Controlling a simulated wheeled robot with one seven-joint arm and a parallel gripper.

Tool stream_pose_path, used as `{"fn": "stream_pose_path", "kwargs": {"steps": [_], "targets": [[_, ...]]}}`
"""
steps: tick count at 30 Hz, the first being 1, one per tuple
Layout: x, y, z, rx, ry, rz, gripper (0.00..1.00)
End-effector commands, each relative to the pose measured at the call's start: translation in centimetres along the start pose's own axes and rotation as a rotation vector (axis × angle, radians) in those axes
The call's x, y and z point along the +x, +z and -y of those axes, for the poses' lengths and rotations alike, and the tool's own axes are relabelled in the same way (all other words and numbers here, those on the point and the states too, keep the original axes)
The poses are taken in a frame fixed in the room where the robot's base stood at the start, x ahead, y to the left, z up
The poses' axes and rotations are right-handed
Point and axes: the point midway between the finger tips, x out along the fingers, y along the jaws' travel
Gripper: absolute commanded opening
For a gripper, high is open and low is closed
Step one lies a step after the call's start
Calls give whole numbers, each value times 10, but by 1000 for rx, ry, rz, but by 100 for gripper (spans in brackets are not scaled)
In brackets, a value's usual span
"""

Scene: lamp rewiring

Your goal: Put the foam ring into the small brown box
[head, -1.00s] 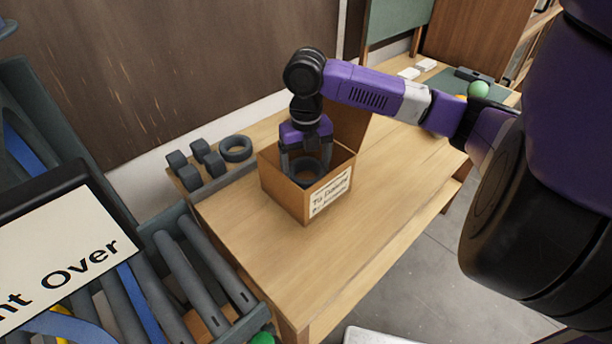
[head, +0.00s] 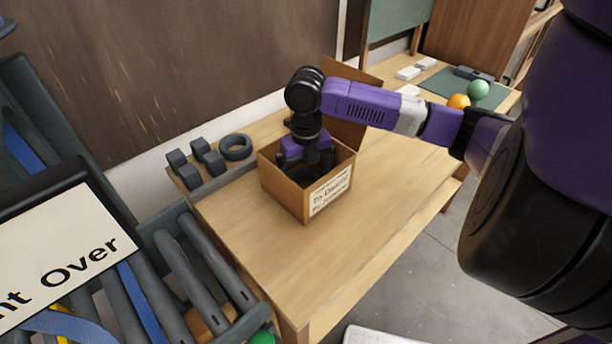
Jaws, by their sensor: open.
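The small brown box (head: 285,194) stands open on the wooden table, with a lettered label on its front and a raised flap at the back. My gripper (head: 308,170) reaches down inside the box from above; it is open. Its fingertips are mostly hidden by the box walls. The dark foam ring seen between the fingers earlier is not clearly visible now; the dark inside of the box hides it.
Several grey foam pieces (head: 202,152) sit beside that ring. A grey roller rack (head: 190,255) stands at the front left. The table right of the box is clear.

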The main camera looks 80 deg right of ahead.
Motion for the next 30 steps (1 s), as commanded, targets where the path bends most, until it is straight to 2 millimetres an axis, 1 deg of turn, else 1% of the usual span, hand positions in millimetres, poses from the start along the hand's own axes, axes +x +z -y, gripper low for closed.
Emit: {"fn": "stream_pose_path", "kwargs": {"steps": [5,7,11,15,21,25,30], "targets": [[-9,1,0,0,0,2,100],[-18,1,0,-1,0,3,100],[-44,1,0,-2,-1,4,100],[-74,1,0,-2,-1,4,100],[-107,0,0,-2,-1,2,100],[-119,0,0,-1,0,2,100],[-124,0,0,-1,0,-1,100]]}}
